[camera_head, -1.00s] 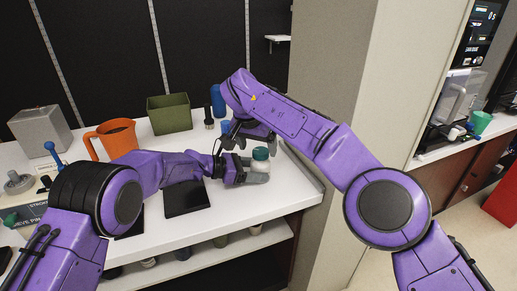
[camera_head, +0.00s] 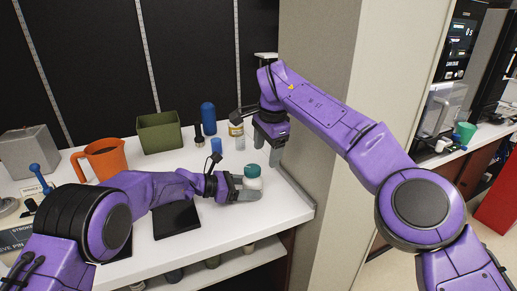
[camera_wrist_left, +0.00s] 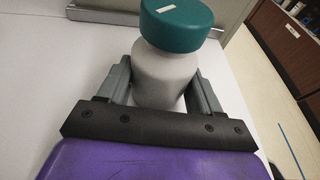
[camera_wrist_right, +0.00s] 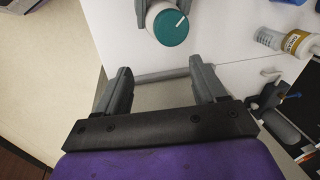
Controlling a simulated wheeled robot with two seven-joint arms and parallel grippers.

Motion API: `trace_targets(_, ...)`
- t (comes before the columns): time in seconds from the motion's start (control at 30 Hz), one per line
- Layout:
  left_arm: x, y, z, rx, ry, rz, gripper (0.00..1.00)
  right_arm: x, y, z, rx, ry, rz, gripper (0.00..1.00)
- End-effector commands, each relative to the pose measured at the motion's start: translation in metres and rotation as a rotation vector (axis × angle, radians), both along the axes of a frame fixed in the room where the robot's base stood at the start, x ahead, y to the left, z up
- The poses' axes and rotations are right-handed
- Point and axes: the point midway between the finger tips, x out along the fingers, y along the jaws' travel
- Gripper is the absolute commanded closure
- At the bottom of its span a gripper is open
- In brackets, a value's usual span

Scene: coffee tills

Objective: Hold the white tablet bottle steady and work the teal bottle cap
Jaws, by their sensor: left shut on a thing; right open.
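The white tablet bottle (camera_head: 254,183) stands upright near the right end of the white counter, with the teal bottle cap (camera_head: 252,170) on its top. My left gripper (camera_head: 250,194) is shut around the bottle's body from the left. In the left wrist view the white bottle (camera_wrist_left: 163,78) sits between both fingers, and the teal cap (camera_wrist_left: 176,24) is above them. My right gripper (camera_head: 272,150) is open and empty, above and behind the bottle, pointing down. In the right wrist view the teal cap (camera_wrist_right: 171,28) lies beyond the open fingers (camera_wrist_right: 160,90), apart from them.
A small bottle with a yellow label (camera_head: 236,130), blue bottles (camera_head: 208,118) and a dark bottle (camera_head: 198,136) stand behind. A green bin (camera_head: 159,133), an orange jug (camera_head: 103,158) and a black pad (camera_head: 177,220) are left. A wall column (camera_head: 318,100) rises at right.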

Motion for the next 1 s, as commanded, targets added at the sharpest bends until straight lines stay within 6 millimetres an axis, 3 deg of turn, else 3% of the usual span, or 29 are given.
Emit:
trace_targets(0.3, 0.0, 0.001, -0.001, 0.002, 0.002, 0.0, 0.84, 0.003, 0.011, -0.014, 0.328, 0.132, -0.817, 0.3)
trace_targets(0.5, 0.0, 0.0, -0.002, 0.002, 0.002, -0.001, 0.84, 0.006, 0.02, -0.013, 0.431, 0.182, -1.152, 0.3)
trace_targets(0.73, 0.0, 0.0, -0.002, 0.002, 0.002, -0.001, 0.84, 0.008, 0.022, -0.022, 0.448, 0.197, -1.245, 0.3)
trace_targets(1.0, 0.0, 0.0, -0.001, 0.002, 0.002, 0.0, 0.84, 0.017, 0.032, -0.057, 0.448, 0.196, -1.242, 0.3)
